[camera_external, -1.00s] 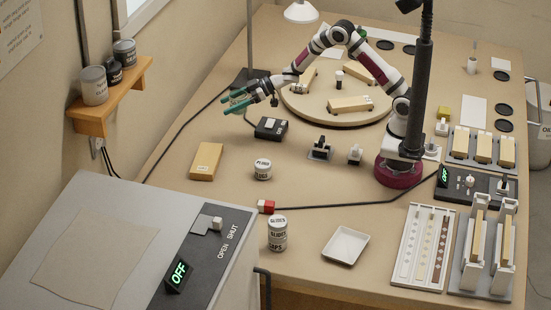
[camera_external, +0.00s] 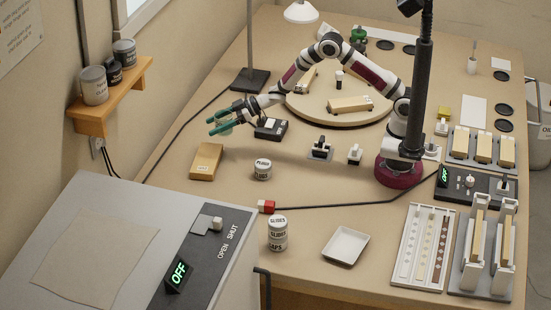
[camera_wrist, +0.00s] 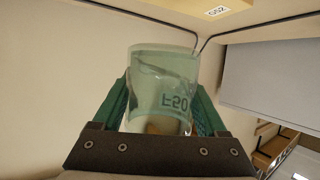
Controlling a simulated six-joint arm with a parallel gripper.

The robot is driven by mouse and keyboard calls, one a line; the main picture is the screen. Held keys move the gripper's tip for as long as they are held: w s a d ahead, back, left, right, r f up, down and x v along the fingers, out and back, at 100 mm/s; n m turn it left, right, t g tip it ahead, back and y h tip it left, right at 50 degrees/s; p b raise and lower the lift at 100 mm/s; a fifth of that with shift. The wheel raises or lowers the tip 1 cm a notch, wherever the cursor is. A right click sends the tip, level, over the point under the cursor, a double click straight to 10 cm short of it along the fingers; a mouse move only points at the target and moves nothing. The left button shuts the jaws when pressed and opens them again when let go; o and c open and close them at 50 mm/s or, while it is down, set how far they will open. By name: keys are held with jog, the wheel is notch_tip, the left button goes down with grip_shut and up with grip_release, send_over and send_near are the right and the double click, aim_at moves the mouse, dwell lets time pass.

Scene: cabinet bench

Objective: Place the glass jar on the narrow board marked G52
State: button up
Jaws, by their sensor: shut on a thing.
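My gripper (camera_external: 219,122), with green fingers, is shut on the clear glass jar (camera_wrist: 162,85) and holds it above the bench on the left. In the wrist view the jar sits between the fingers; its marking appears inverted and is hard to read. A wooden board tagged G52 (camera_wrist: 217,12) shows at the top edge of the wrist view, apart from the jar and mostly out of frame. In the external view a narrow wooden wall shelf (camera_external: 135,88) is at the left of my gripper; no tag is readable on it there.
Several small jars, one of them grey (camera_external: 94,86), stand on the wall shelf. A grey cabinet (camera_external: 95,230) fills the front left. A tan block (camera_external: 206,161), a black switch box (camera_external: 271,129) and a lamp stand base (camera_external: 250,80) lie near my gripper. Dark cables run along the wall side.

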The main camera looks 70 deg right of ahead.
send_over(207, 160)
notch_tip(207, 160, down, 3)
jog(key=shift+d+f, duration=0.1)
jog(key=shift+d, duration=0.05)
jog(key=shift+a+f, duration=0.2)
jog(key=shift+f, duration=1.95)
jog(key=shift+f, duration=0.15)
